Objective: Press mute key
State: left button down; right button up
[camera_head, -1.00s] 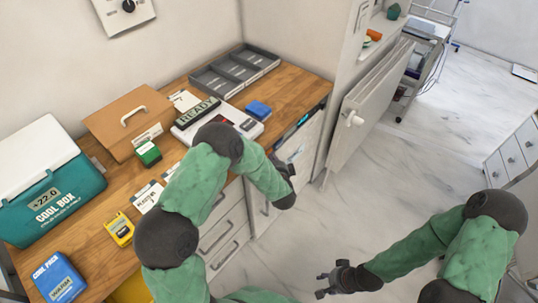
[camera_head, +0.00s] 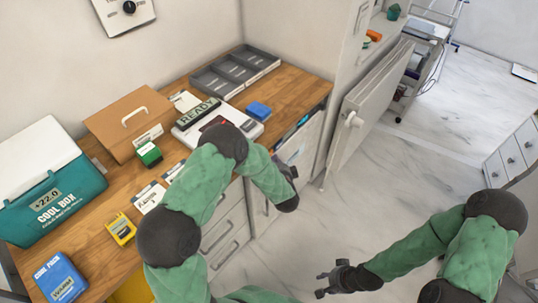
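A white and grey device (camera_head: 212,115) with a dark display reading "READY" stands on the wooden desk. My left forearm covers part of its front, and no key marked mute can be made out. My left gripper (camera_head: 291,172) is out past the desk's front edge, in front of the drawers, apart from the device. Its fingers are small and partly hidden by the wrist, so I cannot tell whether they are open. My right gripper (camera_head: 323,283) is over the floor at lower middle, far from the desk, with its fingers spread and nothing between them.
The desk (camera_head: 293,97) also holds a teal cool box (camera_head: 75,205), a brown case (camera_head: 115,120), a grey divided tray (camera_head: 235,72), a blue block (camera_head: 258,109), a green block (camera_head: 149,154), a yellow device (camera_head: 121,229) and a blue cool pack (camera_head: 60,279). A white radiator (camera_head: 365,115) stands right of the desk.

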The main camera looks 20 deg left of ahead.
pick_arm(q)
jog(key=shift+d, duration=0.15)
jog(key=d, duration=0.1)
jog(key=s+d+p, duration=0.1)
jog(key=d, duration=0.2)
jog(key=shift+s+d, duration=0.3)
jog(key=shift+s, duration=0.05)
jog(key=shift+f, duration=0.1)
dwell(0.9)
jog(key=s+d+f+n+g+h, duration=0.3)
jog(key=s+f+n+g+h, duration=0.3)
jog(key=s+f+n, duration=0.45)
jog(key=s+d+f+n+g+h, duration=0.1)
jog(key=s+f+n+g+h, duration=0.1)
jog(key=s, duration=0.8)
jog(key=s+d+f+n+g+h, duration=0.1)
jog(key=s+n+g, duration=0.3)
jog(key=s, duration=0.5)
jog(key=shift+s+d+f+n+h, duration=0.4)
jog(key=shift+n+h, duration=0.4)
jog(key=shift+n, duration=0.35)
